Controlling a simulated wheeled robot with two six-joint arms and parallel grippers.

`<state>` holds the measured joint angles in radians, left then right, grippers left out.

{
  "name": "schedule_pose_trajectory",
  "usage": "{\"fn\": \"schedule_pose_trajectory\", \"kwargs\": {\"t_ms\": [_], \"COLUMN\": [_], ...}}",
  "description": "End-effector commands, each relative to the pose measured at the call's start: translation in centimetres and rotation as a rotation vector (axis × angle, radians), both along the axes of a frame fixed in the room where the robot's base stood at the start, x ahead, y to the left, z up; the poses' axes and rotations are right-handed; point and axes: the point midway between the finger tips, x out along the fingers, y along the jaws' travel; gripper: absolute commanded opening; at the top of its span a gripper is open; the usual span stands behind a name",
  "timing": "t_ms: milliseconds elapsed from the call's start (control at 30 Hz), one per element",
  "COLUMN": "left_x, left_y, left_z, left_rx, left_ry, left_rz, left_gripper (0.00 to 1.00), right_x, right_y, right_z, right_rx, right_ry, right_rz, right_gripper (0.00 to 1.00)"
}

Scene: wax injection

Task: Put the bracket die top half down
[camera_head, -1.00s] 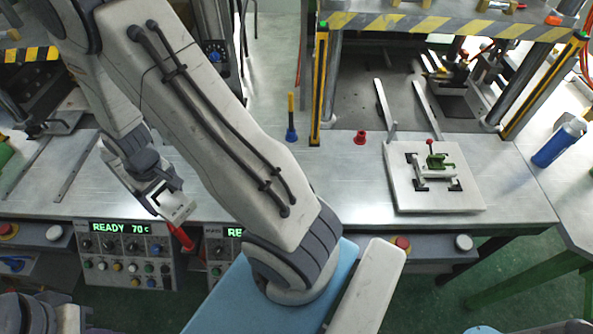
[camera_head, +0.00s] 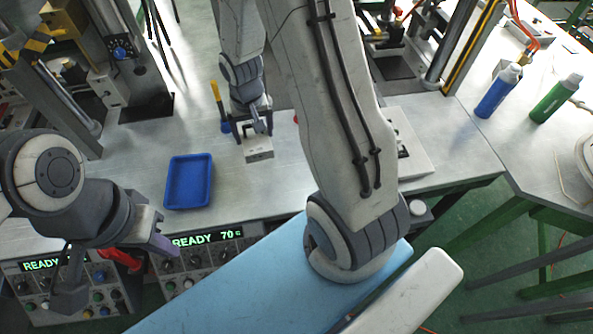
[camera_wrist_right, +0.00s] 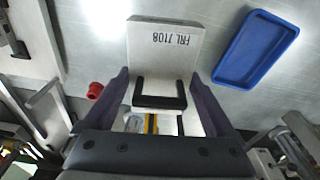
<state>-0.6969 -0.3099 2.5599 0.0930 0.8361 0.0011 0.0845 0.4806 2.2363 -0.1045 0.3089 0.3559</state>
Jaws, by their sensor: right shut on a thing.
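My right gripper (camera_head: 256,130) is shut on the bracket die top half (camera_head: 259,149), a pale grey block marked "FRL 7108". In the right wrist view the block (camera_wrist_right: 165,50) sits between the purple fingers of the gripper (camera_wrist_right: 160,95), with a black handle on its near side. The block is over the bench, right of the blue tray; I cannot tell whether it touches the bench. My left gripper (camera_head: 152,242) is at the bench's front edge, above the control panels, mostly hidden by its own wrist.
The blue tray (camera_head: 188,182) looks empty on the steel bench. A blue-and-yellow tool (camera_head: 222,120) stands just behind my right gripper. A pale plate (camera_head: 415,150) is partly hidden by my right arm. Blue (camera_head: 497,92) and green (camera_head: 556,98) bottles stand far right. A red piece (camera_wrist_right: 95,90) lies nearby.

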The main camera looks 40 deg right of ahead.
Motion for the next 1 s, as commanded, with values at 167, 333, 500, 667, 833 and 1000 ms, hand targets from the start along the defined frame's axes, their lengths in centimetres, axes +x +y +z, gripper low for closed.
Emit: {"fn": "schedule_pose_trajectory", "kwargs": {"t_ms": [167, 333, 500, 667, 833, 1000], "left_x": [0.0, 0.0, 0.0, 0.0, 0.0, 0.0], "left_y": [0.0, 0.0, 0.0, 0.0, 0.0, 0.0], "left_z": [-3.8, -6.7, -8.6, -9.2, -8.9, -8.3], "left_rx": [0.0, 0.0, 0.0, 0.0, 0.0, 0.0], "left_ry": [0.0, 0.0, 0.0, 0.0, 0.0, 0.0], "left_rz": [-0.001, -0.001, -0.001, -0.002, -0.002, -0.002], "left_gripper": [0.0, 0.0, 0.0, 0.0, 0.0, 0.0], "right_x": [-2.1, -5.4, -8.7, -10.3, -9.7, -7.9], "right_y": [-5.9, -11.3, -15.0, -16.4, -14.9, -11.8], "right_z": [-1.7, -2.5, -2.8, -2.8, -3.7, -5.9], "right_rx": [-0.001, 0.0, 0.001, 0.002, 0.001, 0.0], "right_ry": [-0.005, -0.006, -0.005, -0.003, 0.003, 0.005], "right_rz": [-0.498, -1.024, -1.442, -1.643, -1.679, -1.673], "right_gripper": [0.0, 0.0, 0.0, 0.0, 0.0, 0.0]}}
